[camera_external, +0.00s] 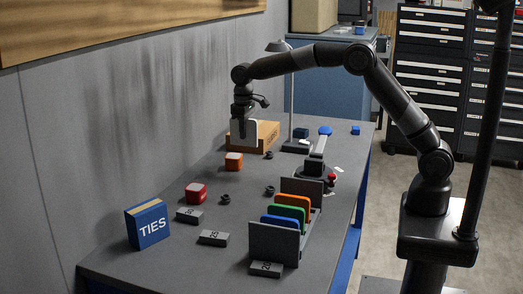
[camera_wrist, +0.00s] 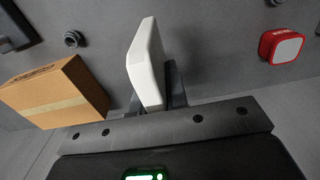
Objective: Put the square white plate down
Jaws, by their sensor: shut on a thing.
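The square white plate (camera_external: 251,128) is upright in my gripper (camera_external: 242,120), at the far left of the table beside the wall. In the wrist view the plate (camera_wrist: 147,65) is seen nearly edge-on between the dark fingers (camera_wrist: 152,92), which are shut on it. Its lower part is partly hidden by my gripper. I cannot tell whether its lower edge touches the table.
A brown box (camera_external: 266,137) is close beside the plate; it also shows in the wrist view (camera_wrist: 58,92). A rack (camera_external: 274,243) holds coloured plates. A lamp (camera_external: 290,100) stands behind.

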